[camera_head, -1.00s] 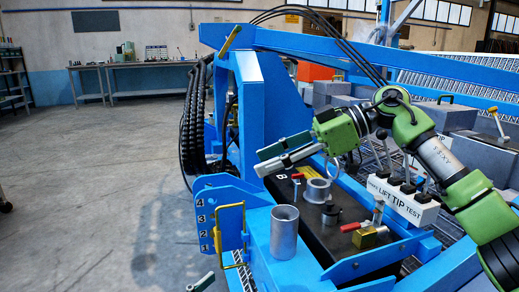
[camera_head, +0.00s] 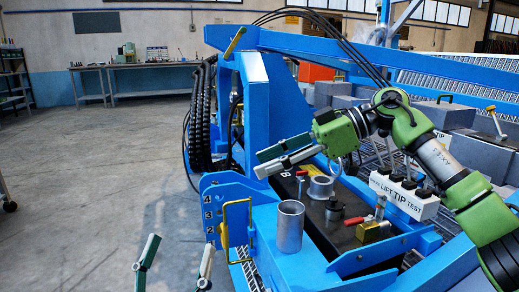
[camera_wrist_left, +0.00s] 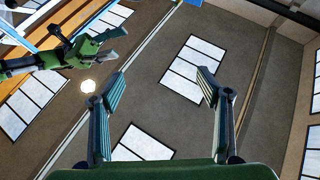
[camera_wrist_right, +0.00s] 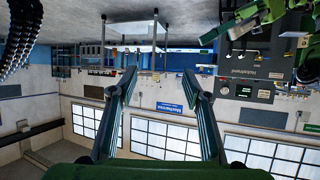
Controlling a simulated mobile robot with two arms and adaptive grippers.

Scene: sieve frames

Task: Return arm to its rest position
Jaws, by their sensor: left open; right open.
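My left gripper (camera_head: 177,252) shows at the bottom of the head view, left of the blue machine. Its two fingers point up, wide apart and empty. In the left wrist view my left gripper (camera_wrist_left: 162,80) is open against the ceiling and windows, with nothing between the fingers. My right arm comes in from the right in the head view. Its gripper (camera_head: 262,163) is above the dark top of the machine, pointing left. In the right wrist view my right gripper (camera_wrist_right: 160,73) is open and empty. Most of the left arm is hidden below the head view's edge.
The blue machine (camera_head: 263,105) fills the middle. A grey metal cylinder (camera_head: 290,227), a brass block (camera_head: 372,232) and a white control box (camera_head: 403,192) stand on it, near the right arm. The floor at the left is clear up to a workbench (camera_head: 155,92).

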